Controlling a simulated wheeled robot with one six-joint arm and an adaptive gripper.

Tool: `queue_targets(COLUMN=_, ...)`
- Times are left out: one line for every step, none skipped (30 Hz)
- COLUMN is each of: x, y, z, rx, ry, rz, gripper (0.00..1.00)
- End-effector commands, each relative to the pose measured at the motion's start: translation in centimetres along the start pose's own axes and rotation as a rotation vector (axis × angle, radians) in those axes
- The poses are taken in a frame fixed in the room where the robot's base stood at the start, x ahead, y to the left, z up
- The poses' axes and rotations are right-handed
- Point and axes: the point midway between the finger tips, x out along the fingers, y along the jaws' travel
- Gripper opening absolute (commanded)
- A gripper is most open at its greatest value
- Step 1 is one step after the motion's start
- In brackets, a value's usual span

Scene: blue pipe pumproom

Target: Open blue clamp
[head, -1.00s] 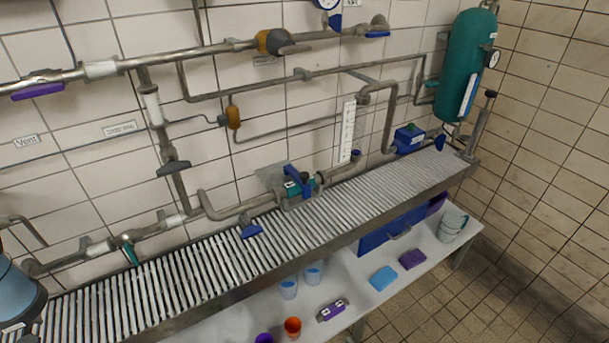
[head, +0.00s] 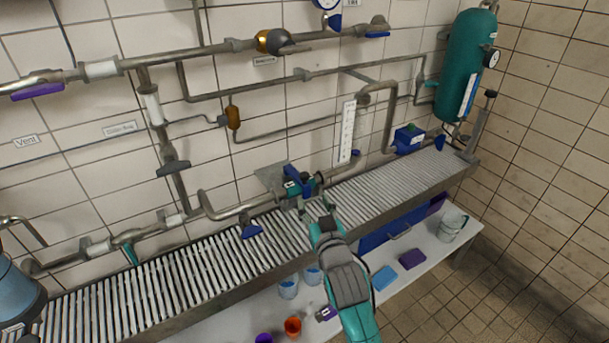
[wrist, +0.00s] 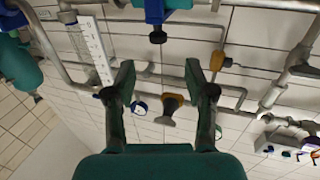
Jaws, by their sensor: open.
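A blue lever-like piece (head: 293,178), which looks like the blue clamp, stands tilted on a teal fitting in the lower pipe above the slatted shelf. In the wrist view, a blue part (wrist: 156,12) shows at the top centre, partly cut off. My gripper (head: 320,210) is just in front of and below the fitting, to its right, apparently apart from it. In the wrist view my gripper (wrist: 160,82) has its two fingers wide apart with nothing between them.
The slatted shelf (head: 180,285) runs below the pipes. A blue handle (head: 251,231) hangs left of the fitting. A white scale (head: 347,132) and a blue box (head: 408,138) stand to the right. Cups and blocks lie on the lower white bench (head: 405,287).

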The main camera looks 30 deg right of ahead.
Motion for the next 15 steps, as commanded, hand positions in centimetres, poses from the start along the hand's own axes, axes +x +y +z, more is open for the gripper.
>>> queue_targets(x=0.5, y=0.1, z=-0.5, rx=0.001, ry=0.003, rz=0.004, gripper=0.55)
queue_targets(x=0.6, y=0.2, z=-0.6, rx=0.002, ry=0.004, rz=0.006, gripper=0.55)
queue_targets(x=0.8, y=0.2, z=-0.8, rx=0.002, ry=0.005, rz=0.007, gripper=0.55)
queue_targets(x=1.0, y=0.2, z=-0.8, rx=0.002, ry=0.005, rz=0.008, gripper=0.55)
queue_targets(x=1.2, y=0.2, z=-0.8, rx=0.003, ry=0.005, rz=0.008, gripper=0.55)
queue_targets(x=1.4, y=0.2, z=-0.9, rx=0.003, ry=0.005, rz=0.008, gripper=0.55)
queue_targets(x=1.7, y=0.2, z=-0.9, rx=0.002, ry=0.005, rz=0.008, gripper=0.55)
queue_targets(x=2.0, y=0.2, z=-0.9, rx=0.002, ry=0.005, rz=0.008, gripper=0.55)
queue_targets(x=2.6, y=0.2, z=-0.9, rx=0.002, ry=0.005, rz=0.008, gripper=0.55)
queue_targets(x=3.0, y=0.3, z=-0.9, rx=0.002, ry=0.005, rz=0.008, gripper=0.55)
queue_targets(x=3.5, y=0.3, z=-0.9, rx=0.002, ry=0.005, rz=0.008, gripper=0.55)
queue_targets(x=4.2, y=0.3, z=-0.9, rx=0.002, ry=0.005, rz=0.008, gripper=0.55)
queue_targets(x=4.7, y=0.3, z=-0.9, rx=0.003, ry=0.005, rz=0.008, gripper=0.55)
queue_targets(x=5.3, y=0.3, z=-0.9, rx=0.003, ry=0.005, rz=0.008, gripper=0.55)
queue_targets(x=6.0, y=0.3, z=-0.9, rx=0.003, ry=0.005, rz=0.008, gripper=0.55)
